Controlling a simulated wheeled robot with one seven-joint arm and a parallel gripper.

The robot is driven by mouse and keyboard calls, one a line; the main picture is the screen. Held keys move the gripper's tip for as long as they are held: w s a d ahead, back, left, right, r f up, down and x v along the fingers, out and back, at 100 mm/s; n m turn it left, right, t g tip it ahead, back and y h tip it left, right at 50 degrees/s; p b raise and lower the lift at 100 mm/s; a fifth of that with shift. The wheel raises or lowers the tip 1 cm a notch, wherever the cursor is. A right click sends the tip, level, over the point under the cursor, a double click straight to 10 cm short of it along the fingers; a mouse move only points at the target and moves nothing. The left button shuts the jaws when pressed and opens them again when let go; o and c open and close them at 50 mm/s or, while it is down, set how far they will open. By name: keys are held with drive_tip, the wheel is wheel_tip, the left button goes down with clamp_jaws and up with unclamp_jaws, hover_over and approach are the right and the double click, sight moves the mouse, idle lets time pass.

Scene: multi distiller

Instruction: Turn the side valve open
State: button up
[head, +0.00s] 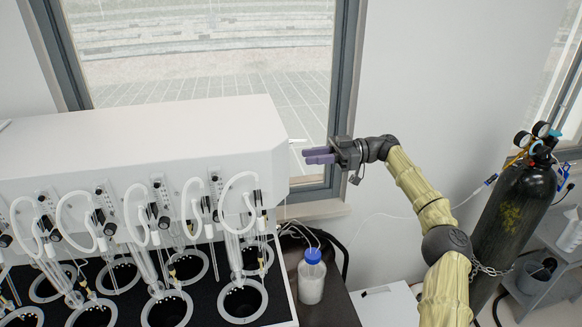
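The white multi distiller (150,140) fills the left side of the head view. A small, thin white piece (298,140) sticks out at the upper right of its housing. It may be the side valve, but it is too small to be sure, and the distiller's right face is mostly hidden. My gripper (307,156) points left, just right of the housing and slightly below that piece. Its two purple fingers lie close together and nothing shows between them. I cannot tell whether they are apart or touch the distiller.
A blue-capped bottle (311,282) stands on the dark bench (333,305) below my gripper, with cables behind it. A window (210,60) is behind. A black gas cylinder (510,215) with gauges and a chain stands at right, near my arm.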

drive_tip(key=x, duration=0.5)
drive_tip(key=shift+b, duration=0.3)
drive_tip(key=shift+c, duration=0.4)
clamp_jaws()
